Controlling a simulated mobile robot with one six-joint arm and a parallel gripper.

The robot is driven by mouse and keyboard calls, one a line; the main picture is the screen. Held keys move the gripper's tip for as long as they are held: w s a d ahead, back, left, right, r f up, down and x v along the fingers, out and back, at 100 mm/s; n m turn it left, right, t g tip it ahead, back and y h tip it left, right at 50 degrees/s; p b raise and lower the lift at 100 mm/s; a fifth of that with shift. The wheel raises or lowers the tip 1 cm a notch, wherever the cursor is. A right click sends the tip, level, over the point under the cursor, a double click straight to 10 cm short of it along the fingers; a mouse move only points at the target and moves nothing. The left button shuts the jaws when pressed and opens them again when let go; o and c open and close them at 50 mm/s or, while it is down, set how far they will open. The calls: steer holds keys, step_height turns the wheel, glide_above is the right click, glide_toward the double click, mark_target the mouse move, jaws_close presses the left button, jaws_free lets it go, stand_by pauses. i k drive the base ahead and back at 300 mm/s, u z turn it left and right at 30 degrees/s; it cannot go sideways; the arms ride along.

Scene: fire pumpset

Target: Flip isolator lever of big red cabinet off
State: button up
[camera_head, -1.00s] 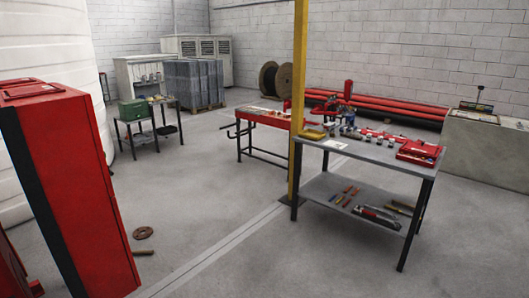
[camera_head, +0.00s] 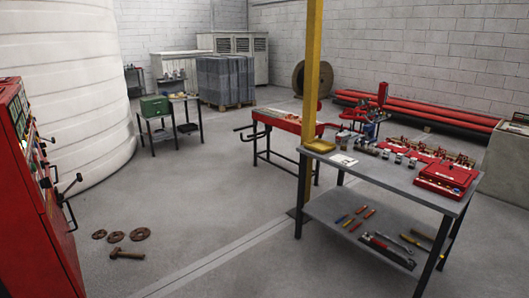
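The big red cabinet (camera_head: 40,200) stands at the left edge of the head view, cut off by the frame. Its front is seen at a steep angle and faces right. Several dark levers with round knobs stick out from it; one lever (camera_head: 70,184) juts out at mid height and another dark handle (camera_head: 68,213) sits just below. I cannot tell which one is the isolator lever or how it is set. My gripper and arm are not in view.
A grey workbench (camera_head: 400,188) with tools and a red box stands at the right, by a yellow post (camera_head: 311,90). A hammer (camera_head: 127,254) and rusty discs (camera_head: 140,234) lie on the floor. A white tank (camera_head: 70,70) stands behind the cabinet. The middle floor is clear.

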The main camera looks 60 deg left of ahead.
mark_target(79, 177)
steer(key=u, duration=3.3)
steer(key=i, duration=1.5)
steer(key=z, duration=0.35)
steer(key=i, duration=1.9)
steer(key=u, duration=0.4)
